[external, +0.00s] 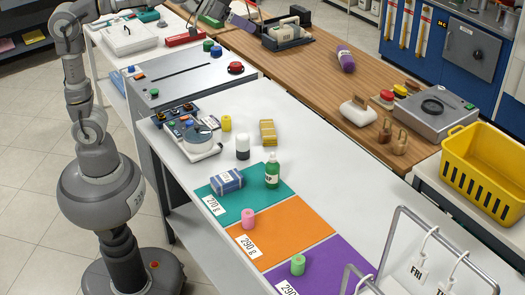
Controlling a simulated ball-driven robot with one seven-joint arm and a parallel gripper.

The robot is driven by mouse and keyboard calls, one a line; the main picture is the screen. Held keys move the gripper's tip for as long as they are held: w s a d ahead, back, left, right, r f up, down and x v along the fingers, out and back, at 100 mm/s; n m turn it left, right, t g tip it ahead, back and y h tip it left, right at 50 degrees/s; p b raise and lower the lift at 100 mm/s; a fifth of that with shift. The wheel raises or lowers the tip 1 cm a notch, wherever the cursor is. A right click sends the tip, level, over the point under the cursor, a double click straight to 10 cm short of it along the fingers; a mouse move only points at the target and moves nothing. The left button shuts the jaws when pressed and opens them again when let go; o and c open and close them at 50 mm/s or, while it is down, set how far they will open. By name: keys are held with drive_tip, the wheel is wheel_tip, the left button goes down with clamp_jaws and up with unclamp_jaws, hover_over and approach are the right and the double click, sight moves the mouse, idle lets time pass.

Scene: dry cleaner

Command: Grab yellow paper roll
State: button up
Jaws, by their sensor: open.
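The yellow paper roll (226,122) appears as a small upright yellow cylinder on the long white counter (300,150). Nothing touches the roll from above. My arm rises at the left and runs out of the picture at the top, well away from the roll. My gripper cannot be made out in the external view.
A banded yellow stack (268,132) lies right of the roll. Nearer are a blue bundle (227,181), a green bottle (272,170), a pink roll (248,218) and a green roll (298,265) on coloured mats. A grey machine (180,80) borders the counter behind.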

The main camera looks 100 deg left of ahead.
drive_tip(key=s+d+r+m+t+h+b, duration=0.1)
drive_tip(key=s+d+r+m+t, duration=0.1)
drive_tip(key=d+r, duration=0.6)
drive_tip(key=shift+s+d+r+m+t, duration=0.15)
drive_tip(key=shift+s+d+m+t, duration=0.15)
drive_tip(key=shift+s+d+m, duration=0.7)
drive_tip(key=s+d+r+m, duration=0.1)
drive_tip(key=s+d+r+t+h, duration=0.1)
drive_tip(key=d+r, duration=0.1)
drive_tip(key=s+d+r+m, duration=0.1)
drive_tip(key=d+r, duration=0.1)
drive_tip(key=shift+s+d+m+h, duration=0.1)
drive_tip(key=shift+s+m+h, duration=0.2)
drive_tip(key=c, duration=0.5)
drive_tip(key=shift+w, duration=0.1)
